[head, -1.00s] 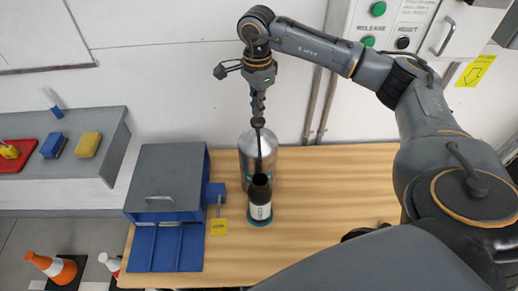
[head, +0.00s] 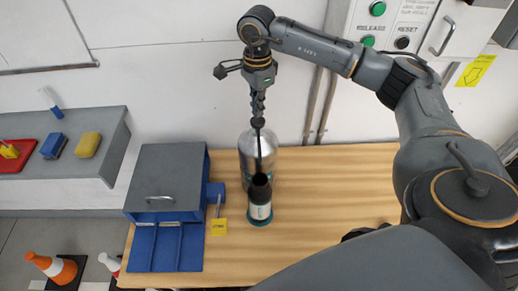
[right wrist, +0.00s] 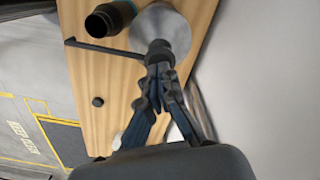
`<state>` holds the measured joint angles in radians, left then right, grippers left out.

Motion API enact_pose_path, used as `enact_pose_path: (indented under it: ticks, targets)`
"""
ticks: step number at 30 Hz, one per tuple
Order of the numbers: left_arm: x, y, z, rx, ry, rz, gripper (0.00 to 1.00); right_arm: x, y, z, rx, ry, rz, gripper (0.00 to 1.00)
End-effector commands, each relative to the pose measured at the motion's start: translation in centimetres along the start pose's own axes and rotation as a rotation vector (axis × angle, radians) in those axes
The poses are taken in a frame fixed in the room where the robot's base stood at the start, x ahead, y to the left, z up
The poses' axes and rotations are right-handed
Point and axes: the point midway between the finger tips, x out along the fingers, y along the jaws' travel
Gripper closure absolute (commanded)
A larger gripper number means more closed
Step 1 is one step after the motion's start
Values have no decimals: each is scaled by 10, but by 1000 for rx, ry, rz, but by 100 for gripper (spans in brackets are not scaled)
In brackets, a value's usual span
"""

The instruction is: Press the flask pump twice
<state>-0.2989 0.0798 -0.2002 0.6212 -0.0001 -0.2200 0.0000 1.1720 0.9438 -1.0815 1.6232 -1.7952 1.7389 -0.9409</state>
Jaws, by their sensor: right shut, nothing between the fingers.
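The flask (head: 247,146) is a large silver metal vessel standing upright on the wooden table, and its domed top also shows in the right wrist view (right wrist: 178,22). A dark pump spout (right wrist: 88,48) reaches out from its top. My right gripper (head: 258,122) is shut and empty, pointing down right at the pump head on top of the flask. In the right wrist view its closed fingertips (right wrist: 160,50) overlap the pump head, so I cannot tell whether they touch. My left gripper is not in view.
A blue and grey box (head: 166,170) with a yellow tag is at the left of the table. The table's right side (head: 340,170) is mostly clear.

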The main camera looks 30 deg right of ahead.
Motion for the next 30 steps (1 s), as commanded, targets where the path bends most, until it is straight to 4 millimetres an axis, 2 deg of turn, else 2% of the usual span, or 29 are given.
enact_pose_path:
  ticks: [30]
  targets:
    - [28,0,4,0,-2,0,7,35,0,0,0,0,2,100]
